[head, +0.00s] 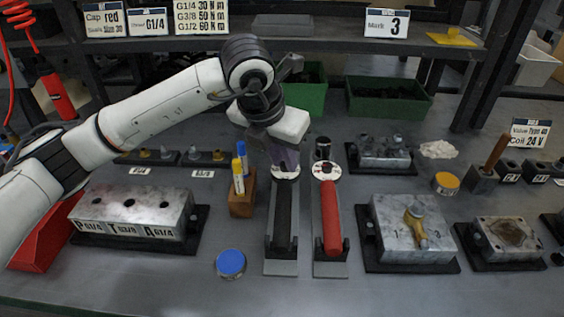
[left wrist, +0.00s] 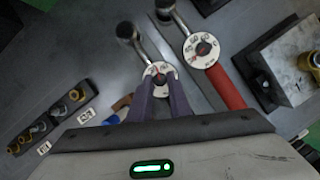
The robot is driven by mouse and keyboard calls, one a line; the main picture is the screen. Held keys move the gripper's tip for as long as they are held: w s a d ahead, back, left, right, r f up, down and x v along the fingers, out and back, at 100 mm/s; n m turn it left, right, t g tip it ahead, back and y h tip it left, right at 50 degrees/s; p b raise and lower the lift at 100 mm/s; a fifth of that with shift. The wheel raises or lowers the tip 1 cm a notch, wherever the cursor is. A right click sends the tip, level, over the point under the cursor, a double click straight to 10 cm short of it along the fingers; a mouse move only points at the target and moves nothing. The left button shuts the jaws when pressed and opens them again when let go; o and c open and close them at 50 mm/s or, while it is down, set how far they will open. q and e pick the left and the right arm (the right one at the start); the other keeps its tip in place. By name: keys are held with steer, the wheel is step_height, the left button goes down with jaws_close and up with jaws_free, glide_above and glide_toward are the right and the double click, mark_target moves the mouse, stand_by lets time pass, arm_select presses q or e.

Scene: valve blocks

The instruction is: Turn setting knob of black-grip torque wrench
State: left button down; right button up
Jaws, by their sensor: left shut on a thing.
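The black-grip torque wrench (head: 282,215) lies in its grey cradle near the middle of the bench, its head end away from me. My left gripper (head: 285,168) reaches down over its far end, at the round white setting dial. In the left wrist view the two purple fingers (left wrist: 160,88) are shut at the knob in the middle of the white dial (left wrist: 157,75). The fingers hide part of the dial. The red-grip torque wrench (head: 331,220) lies parallel on the right, its dial (left wrist: 202,49) uncovered. My right gripper is not in view.
A wooden holder (head: 242,200) with blue and yellow markers stands close left of the wrench. A blue round lid (head: 230,263) lies in front. Metal valve blocks stand left (head: 135,212) and right (head: 410,230). The front strip of bench is mostly clear.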

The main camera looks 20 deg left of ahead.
mark_target(280, 185)
arm_select(q)
steer(key=shift+d+n+y+b, duration=0.15)
steer(key=shift+n+y+b, duration=0.5)
steer(key=shift+n, duration=0.95)
steer(key=shift+r, duration=0.1)
steer(key=c, duration=1.6)
jaws_free()
steer(key=shift+c, duration=0.2)
steer(key=v, duration=1)
steer(key=shift+r, duration=0.15)
